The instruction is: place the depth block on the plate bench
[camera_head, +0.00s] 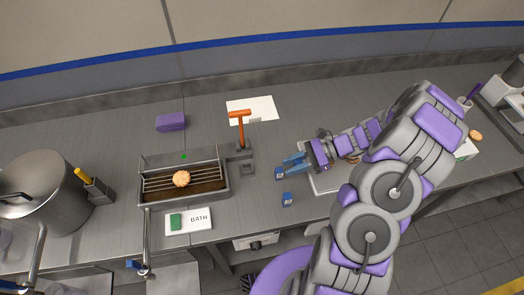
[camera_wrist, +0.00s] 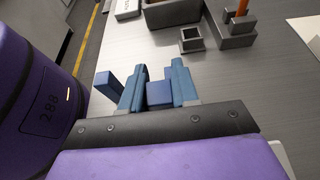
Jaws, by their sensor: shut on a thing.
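My gripper (camera_head: 293,162) reaches left, low over the steel bench (camera_head: 262,212). In the wrist view its blue fingers (camera_wrist: 158,88) are shut on a blue block (camera_wrist: 159,95), which I take for the depth block. In the head view two small blue blocks with pale markings show: one (camera_head: 279,173) at the fingertips, another (camera_head: 287,199) nearer the front edge. I cannot tell surely which is held. A second blue block (camera_wrist: 108,84) stands left of the fingers in the wrist view. Which part is the plate bench is unclear.
A steel bath (camera_head: 226,188) with a wire rack and a biscuit (camera_head: 181,179) stands left. Behind my gripper's left side is an orange-handled post (camera_head: 240,130). A pale tray (camera_head: 328,184) lies partly under my arm.

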